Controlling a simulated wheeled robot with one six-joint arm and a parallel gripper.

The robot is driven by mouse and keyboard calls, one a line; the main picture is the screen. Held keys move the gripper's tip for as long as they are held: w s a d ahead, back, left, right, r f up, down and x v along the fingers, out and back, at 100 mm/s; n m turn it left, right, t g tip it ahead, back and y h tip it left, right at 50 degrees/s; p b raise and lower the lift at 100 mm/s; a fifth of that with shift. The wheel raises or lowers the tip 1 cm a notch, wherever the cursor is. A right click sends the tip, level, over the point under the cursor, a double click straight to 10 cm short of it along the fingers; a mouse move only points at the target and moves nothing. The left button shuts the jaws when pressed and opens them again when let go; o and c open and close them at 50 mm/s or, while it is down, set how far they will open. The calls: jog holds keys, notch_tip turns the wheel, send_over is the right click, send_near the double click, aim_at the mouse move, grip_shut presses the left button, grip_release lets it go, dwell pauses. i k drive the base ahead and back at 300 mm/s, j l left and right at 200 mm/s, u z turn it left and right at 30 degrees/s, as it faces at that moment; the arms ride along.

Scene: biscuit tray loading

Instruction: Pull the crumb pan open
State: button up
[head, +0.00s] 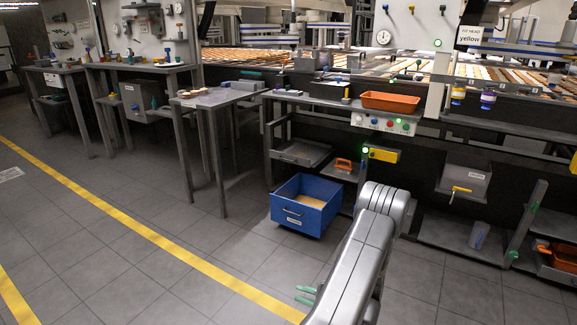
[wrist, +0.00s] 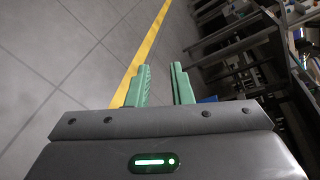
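A blue open-topped pan (head: 316,215), which I take for the crumb pan, stands low at the bench's front. Its front has a dark bar handle (head: 292,212) and a small white label too small to read. Tan material (head: 306,200) lies inside. The pan juts out from the bench; I cannot tell how far it slides. My gripper (head: 306,294) is in front of the pan and apart from it, its green fingers pointing left. In the wrist view, my gripper (wrist: 161,68) is open with nothing between its fingers. A blue patch (wrist: 208,99) shows right of them, perhaps the pan.
A grey metal tray (head: 300,152) and an orange-handled item (head: 343,164) sit above and behind the pan. A grey table (head: 221,97) stands to the left. A grey box with a yellow handle (head: 464,187) is at right. The floor (head: 215,235) before the pan is clear.

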aim_at(300, 150)
jog(key=i, duration=0.55)
jog(key=i+j+z, duration=0.15)
jog(key=i, duration=1)
jog(key=i+j+z, duration=0.15)
jog(key=i, duration=0.4)
jog(key=i+j, duration=0.2)
jog(key=i, duration=0.35)
jog(key=i+j+z, duration=0.15)
jog(key=i, duration=0.4)
